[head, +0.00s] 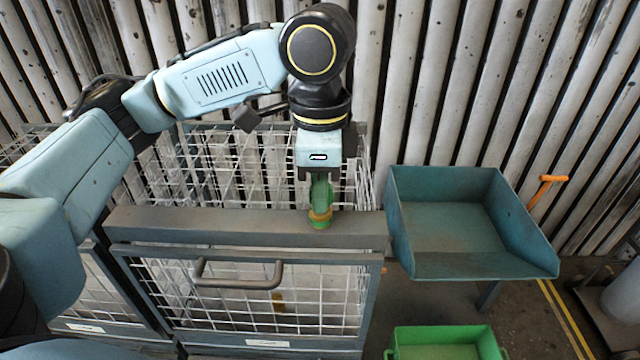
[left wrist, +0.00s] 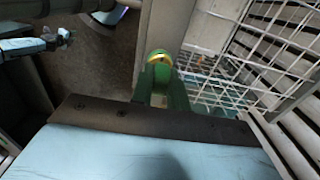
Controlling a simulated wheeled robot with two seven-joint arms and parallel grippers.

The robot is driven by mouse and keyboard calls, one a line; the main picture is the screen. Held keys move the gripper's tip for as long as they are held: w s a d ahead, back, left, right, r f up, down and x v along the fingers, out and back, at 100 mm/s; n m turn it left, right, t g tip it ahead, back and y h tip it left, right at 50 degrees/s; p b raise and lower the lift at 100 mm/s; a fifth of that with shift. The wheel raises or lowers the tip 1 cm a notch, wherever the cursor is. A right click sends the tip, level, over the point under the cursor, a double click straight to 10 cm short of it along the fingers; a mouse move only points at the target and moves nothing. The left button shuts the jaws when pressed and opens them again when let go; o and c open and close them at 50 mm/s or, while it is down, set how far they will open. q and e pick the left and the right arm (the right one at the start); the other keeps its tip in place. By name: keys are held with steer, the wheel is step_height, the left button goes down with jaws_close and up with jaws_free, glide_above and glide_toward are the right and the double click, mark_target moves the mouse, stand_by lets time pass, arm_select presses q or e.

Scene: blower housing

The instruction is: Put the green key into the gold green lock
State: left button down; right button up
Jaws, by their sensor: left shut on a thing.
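My left gripper (head: 320,174) points straight down over the grey top beam of the wire cage and is shut on the green key (head: 321,192). The key is upright, and its lower end meets the gold ring of the gold green lock (head: 320,222) on the beam. I cannot tell how deep the key sits in it. The left wrist view shows the key (left wrist: 162,88) just in front of the gold ring of the lock (left wrist: 159,56). The key's upper end is hidden by the gripper.
The wire cage (head: 250,320) has a handle (head: 238,283) on its front, below the beam (head: 200,228). A teal open tray (head: 450,228) stands close to the right. A green bin (head: 445,335) is lower right. Corrugated wall panels (head: 440,80) stand behind.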

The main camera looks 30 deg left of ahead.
stand_by(0.3)
arm_select(q)
steer(key=c, duration=1.3)
jaws_free()
step_height(320, 180, up, 13)
steer(key=shift+r+p, duration=0.15)
steer(key=shift+p, duration=0.75)
